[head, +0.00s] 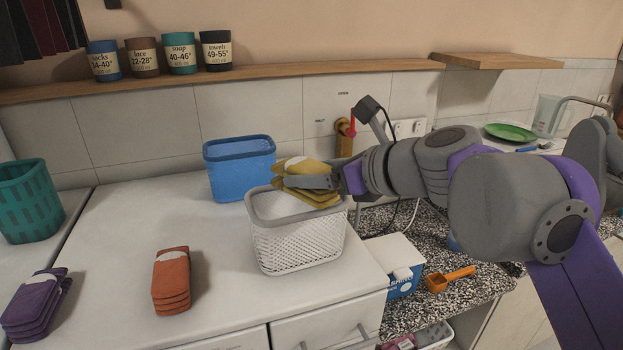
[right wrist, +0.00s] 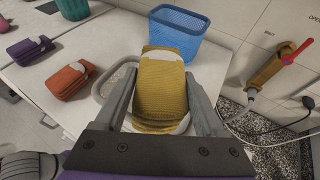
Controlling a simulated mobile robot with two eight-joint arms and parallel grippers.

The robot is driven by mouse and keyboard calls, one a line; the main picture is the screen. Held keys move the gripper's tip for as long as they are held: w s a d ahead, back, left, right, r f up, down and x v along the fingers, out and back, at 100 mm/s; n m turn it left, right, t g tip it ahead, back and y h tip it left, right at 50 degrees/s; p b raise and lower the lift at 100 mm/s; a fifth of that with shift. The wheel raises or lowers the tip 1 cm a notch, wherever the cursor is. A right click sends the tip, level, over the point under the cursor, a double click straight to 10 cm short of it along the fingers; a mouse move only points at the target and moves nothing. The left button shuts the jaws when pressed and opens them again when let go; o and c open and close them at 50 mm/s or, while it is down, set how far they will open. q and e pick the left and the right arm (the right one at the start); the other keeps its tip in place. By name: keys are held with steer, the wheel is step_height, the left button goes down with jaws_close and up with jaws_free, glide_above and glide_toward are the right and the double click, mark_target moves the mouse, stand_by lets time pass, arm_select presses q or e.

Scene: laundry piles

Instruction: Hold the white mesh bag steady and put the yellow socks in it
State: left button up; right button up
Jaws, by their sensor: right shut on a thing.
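The yellow socks (head: 318,198) are a folded stack with a white band. My right gripper (head: 300,182) is shut on them and holds them over the opening of a white mesh container (head: 298,247). This container looks like a stiff grey-rimmed basket rather than a bag, and it stands upright on the white top. In the right wrist view the socks (right wrist: 160,78) sit between the two fingers, with the basket rim (right wrist: 106,88) behind and below. Whether the socks touch the rim or the inside is hard to tell. My left gripper is not in view, and nothing of mine holds the basket.
A blue basket (head: 240,170) stands just behind. Orange socks (head: 171,282) and purple socks (head: 35,305) lie to the left, near a teal basket (head: 28,200). A white-and-blue box (head: 397,262) and an orange scoop (head: 450,278) are on the speckled counter at right.

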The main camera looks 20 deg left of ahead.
mark_target(311, 168)
step_height(311, 168, up, 9)
steer(key=shift+f+p, duration=0.1)
steer(key=shift+p, duration=0.9)
steer(key=shift+a, duration=0.15)
